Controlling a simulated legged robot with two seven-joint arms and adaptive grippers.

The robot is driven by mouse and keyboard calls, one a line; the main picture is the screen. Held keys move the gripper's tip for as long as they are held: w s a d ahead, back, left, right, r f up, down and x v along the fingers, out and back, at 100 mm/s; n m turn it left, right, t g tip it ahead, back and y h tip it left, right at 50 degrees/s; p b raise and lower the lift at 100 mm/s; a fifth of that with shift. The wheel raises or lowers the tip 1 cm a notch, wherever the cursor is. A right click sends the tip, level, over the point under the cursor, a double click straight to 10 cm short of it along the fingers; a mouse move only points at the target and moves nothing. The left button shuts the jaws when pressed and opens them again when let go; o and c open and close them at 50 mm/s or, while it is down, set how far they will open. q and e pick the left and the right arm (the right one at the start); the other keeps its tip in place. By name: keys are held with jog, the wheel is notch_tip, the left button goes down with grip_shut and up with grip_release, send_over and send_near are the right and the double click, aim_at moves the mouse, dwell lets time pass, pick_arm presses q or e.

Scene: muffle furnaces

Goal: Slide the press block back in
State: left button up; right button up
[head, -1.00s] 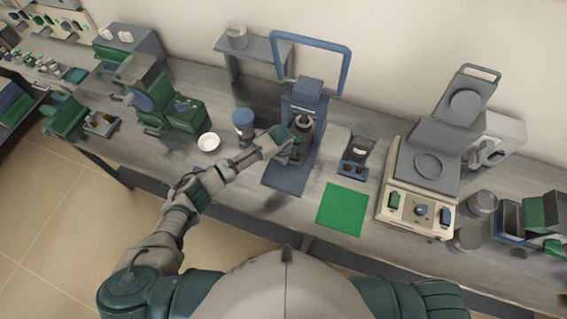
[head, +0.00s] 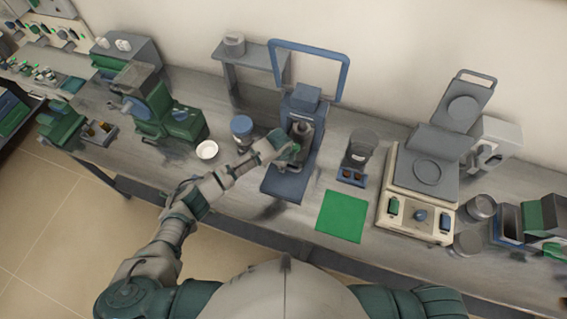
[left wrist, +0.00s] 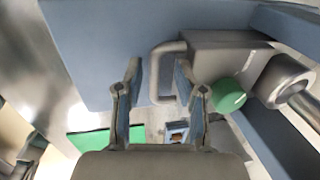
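The blue press (head: 303,101) stands at the back middle of the bench, with a blue base plate (head: 284,185) in front. In the left wrist view, a grey press block (left wrist: 215,62) with a U-shaped grey handle (left wrist: 154,75) is beside the blue press surface. My left gripper (head: 289,151) is at the press, partly hiding the block. In the left wrist view my left gripper (left wrist: 157,92) is open, its fingers apart with the handle seen between them; contact cannot be told. A green knob (left wrist: 229,95) sits beside the block. My right gripper is not in view.
A blue-lidded jar (head: 242,127) and white dish (head: 207,150) stand left of the press. A dark cup on a small blue stand (head: 352,176), a green mat (head: 342,216) and a cream hot-plate device (head: 416,212) are to the right. A blue frame (head: 345,78) rises behind.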

pick_arm(q)
notch_tip(320, 180, up, 11)
jog(key=s, duration=0.2)
jog(key=shift+a, duration=0.35)
jog(key=shift+f, duration=0.1)
